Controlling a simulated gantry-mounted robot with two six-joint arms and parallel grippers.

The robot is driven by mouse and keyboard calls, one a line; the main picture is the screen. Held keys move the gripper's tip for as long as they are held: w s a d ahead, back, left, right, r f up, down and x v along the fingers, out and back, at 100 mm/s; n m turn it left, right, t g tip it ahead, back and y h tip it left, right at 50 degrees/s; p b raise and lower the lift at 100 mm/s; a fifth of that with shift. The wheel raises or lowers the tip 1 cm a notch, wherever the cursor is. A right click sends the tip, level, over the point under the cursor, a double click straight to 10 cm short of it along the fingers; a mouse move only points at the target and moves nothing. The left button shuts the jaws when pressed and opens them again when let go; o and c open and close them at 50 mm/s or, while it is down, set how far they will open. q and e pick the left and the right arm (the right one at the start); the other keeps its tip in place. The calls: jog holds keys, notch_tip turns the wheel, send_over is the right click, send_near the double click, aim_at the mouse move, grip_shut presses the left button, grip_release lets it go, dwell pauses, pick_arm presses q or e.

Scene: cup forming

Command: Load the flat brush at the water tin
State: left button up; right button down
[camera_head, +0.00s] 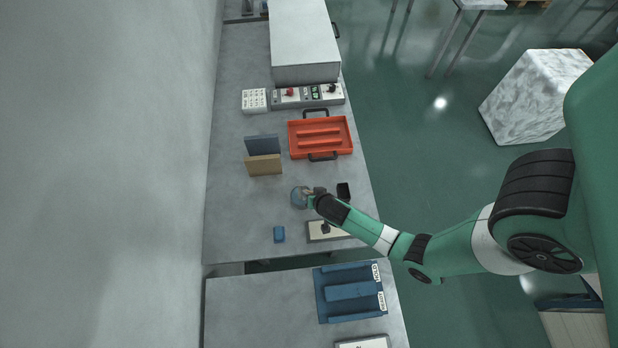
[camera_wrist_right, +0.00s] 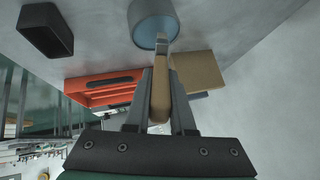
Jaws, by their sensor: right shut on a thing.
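The water tin (camera_head: 298,197) is a small round blue-grey can on the grey bench. It also shows at the top of the right wrist view (camera_wrist_right: 153,22). My right gripper (camera_head: 315,197) is beside the tin, on its right in the head view. In the right wrist view my right gripper (camera_wrist_right: 160,85) is shut on the wooden handle of the flat brush (camera_wrist_right: 160,95). The brush points toward the tin, and its pale far end overlaps the tin's opening. I cannot tell how deep the bristles are. My left gripper is not in view.
A black open block (camera_head: 343,190) stands right of the tin. An orange tray (camera_head: 351,148) and upright tan (camera_head: 264,165) and blue-grey (camera_head: 262,144) boards are farther back. A blue block (camera_head: 279,234) and a pale plate (camera_head: 315,232) lie nearer. Bench left of the tin is clear.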

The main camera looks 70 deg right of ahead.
jog(key=shift+f+b, duration=0.6)
jog(key=shift+b, duration=0.05)
dwell(1.6)
notch_tip(320, 180, up, 7)
jog(key=p, duration=0.6)
jog(key=shift+r, duration=0.1)
